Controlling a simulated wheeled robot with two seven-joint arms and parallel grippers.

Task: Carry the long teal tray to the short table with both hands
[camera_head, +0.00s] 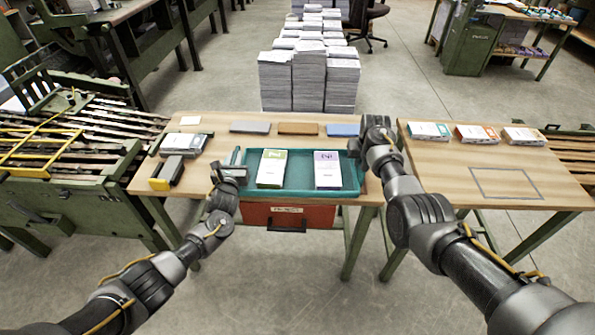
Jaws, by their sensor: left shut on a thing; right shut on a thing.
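The long teal tray (301,178) is over the front right part of the left wooden table (215,150). I cannot tell if it touches the tabletop. It holds a green-and-white stack (271,169) and a lilac-and-white stack (327,170). My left gripper (237,166) is shut on the tray's left end. My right gripper (358,150) is shut on its right end, with the fingers partly hidden by my wrist. The right table (455,185), which may be the short table, has an empty dark rectangle outline (506,184) on its top.
A narrow gap separates the tables. A yellow-and-black tool (166,173) lies on the left table. A red drawer box (288,215) hangs below it. Paper piles (310,75) stand behind.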

